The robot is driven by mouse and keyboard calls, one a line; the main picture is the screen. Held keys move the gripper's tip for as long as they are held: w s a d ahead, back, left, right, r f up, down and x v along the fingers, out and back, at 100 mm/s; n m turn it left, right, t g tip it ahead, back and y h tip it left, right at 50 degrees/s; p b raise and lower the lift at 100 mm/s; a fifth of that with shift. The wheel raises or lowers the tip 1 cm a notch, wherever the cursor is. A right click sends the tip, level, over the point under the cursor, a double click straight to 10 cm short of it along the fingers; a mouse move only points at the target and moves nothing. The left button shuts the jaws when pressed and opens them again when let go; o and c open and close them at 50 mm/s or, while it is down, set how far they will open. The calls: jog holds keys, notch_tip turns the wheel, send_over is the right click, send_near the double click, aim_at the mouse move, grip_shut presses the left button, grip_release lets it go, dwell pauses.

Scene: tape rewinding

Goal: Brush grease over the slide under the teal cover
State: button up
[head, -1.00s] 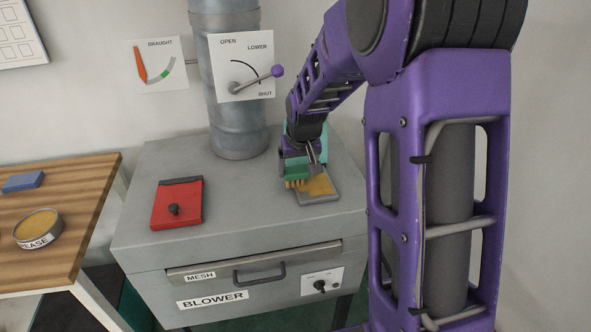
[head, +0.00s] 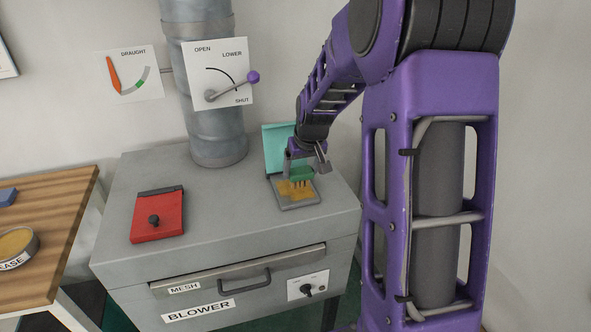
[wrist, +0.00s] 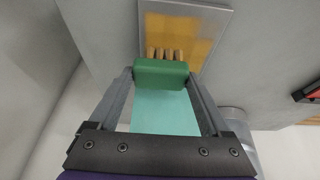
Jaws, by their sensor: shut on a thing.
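The teal cover (head: 277,145) stands raised at the back of the blower top, and also shows between my fingers in the wrist view (wrist: 165,115). In front of it lies the slide, a grey plate (head: 291,205) with yellow-brown grease over much of its face; its grey edge shows in the wrist view (wrist: 205,7). My gripper (head: 306,163) is shut on a green brush (head: 300,174), also clear in the wrist view (wrist: 161,74). The brush's tan bristles point at the slide's grease; I cannot tell whether they touch.
A red cover (head: 157,215) with a black knob lies shut at the left of the blower top. The grease tin (head: 16,244) and a blue block (head: 7,196) are on the wooden table (head: 60,215) at left. A duct (head: 218,145) rises behind; a lever panel (head: 218,70) is above.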

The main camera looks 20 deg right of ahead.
notch_tip(320, 180, up, 6)
jog(key=p, duration=0.4)
dwell(0.4)
jog(key=shift+r, duration=1.55)
jog(key=shift+a, duration=0.1)
jog(key=s+a+f+b, duration=0.1)
jog(key=s+a+b, duration=0.4)
jog(key=a, duration=0.2)
jog(key=shift+w+d+f+b, duration=0.15)
jog(key=shift+f+b, duration=0.8)
jog(key=shift+f, duration=0.6)
jog(key=shift+w+f+b, duration=0.1)
jog(key=shift+f+b, duration=0.8)
jog(key=shift+f, duration=0.6)
